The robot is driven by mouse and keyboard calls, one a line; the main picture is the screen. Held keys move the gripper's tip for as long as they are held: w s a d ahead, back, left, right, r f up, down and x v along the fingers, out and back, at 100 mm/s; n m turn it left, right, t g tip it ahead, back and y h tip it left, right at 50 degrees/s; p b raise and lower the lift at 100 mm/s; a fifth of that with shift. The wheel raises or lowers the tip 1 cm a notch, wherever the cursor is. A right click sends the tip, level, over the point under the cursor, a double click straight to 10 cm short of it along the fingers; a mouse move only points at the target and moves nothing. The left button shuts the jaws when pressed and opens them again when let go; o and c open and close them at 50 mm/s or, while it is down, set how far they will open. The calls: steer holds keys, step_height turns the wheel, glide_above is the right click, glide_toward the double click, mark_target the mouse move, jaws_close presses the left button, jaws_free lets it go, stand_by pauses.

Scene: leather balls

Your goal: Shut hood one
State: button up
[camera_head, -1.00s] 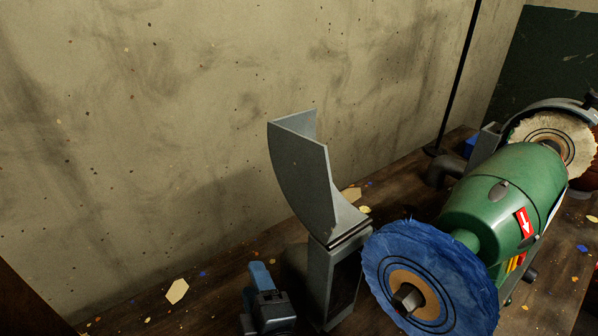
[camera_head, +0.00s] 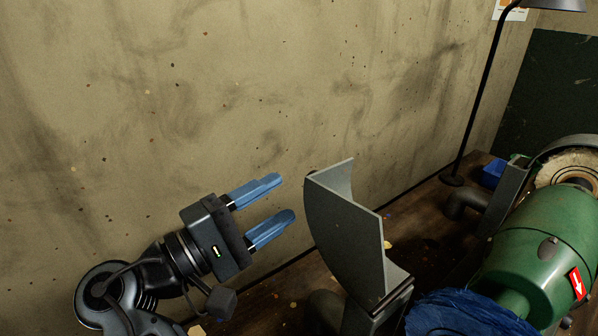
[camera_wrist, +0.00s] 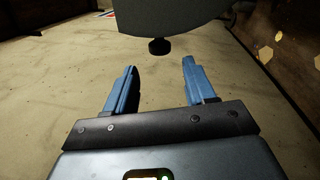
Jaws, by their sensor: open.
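The grey curved hood (camera_head: 345,225) stands raised on its grey post beside the blue buffing wheel (camera_head: 470,315) in the head view. Its tip points up. My gripper (camera_head: 280,204) is to the left of the hood, apart from it, with two blue fingers pointing right toward its back. The gripper is open and empty. In the wrist view the hood (camera_wrist: 160,18) shows as a grey plate beyond the fingers (camera_wrist: 158,85), with a small dark knob (camera_wrist: 159,47) at its edge, ahead of the gap between the fingertips. I cannot tell which hood is numbered one.
The green grinder motor (camera_head: 535,260) is at the right, with a pale wheel (camera_head: 570,168) under a second hood at its far end. A thin dark lamp pole (camera_head: 480,95) stands behind. The concrete wall (camera_head: 150,90) is close behind the gripper; there is free room above the hood.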

mark_target(306, 184)
steer(key=p+x, duration=0.2)
steer(key=x, duration=0.4)
steer(key=shift+d+r, duration=0.15)
steer(key=shift+d, duration=0.05)
steer(key=shift+w+d, duration=0.35)
steer(key=shift+d, duration=0.25)
steer(key=shift+c, duration=0.3)
jaws_close()
